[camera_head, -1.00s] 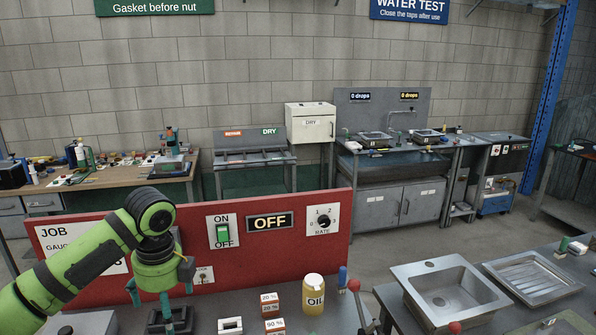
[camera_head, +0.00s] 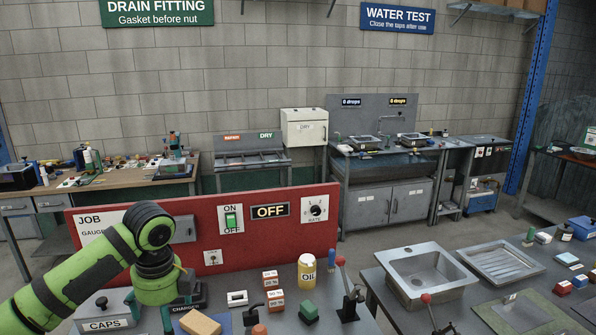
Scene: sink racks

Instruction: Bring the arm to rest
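My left arm comes in from the lower left in the head view, green with dark joints. Its gripper (camera_head: 157,310) points down in front of the red panel, over the near bench by the black block marked CHARGE (camera_head: 187,303). Teal finger parts show, but the fingertips are partly hidden, so I cannot tell how wide they stand. I see nothing clearly held. My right gripper is out of view.
The red panel (camera_head: 275,234) stands behind my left gripper, its display reading OFF. An oil bottle (camera_head: 307,272), a CAPS box (camera_head: 105,310), small boxes and a red-knobbed lever (camera_head: 345,285) crowd the bench. A steel sink (camera_head: 428,275) stands right. The floor beyond is open.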

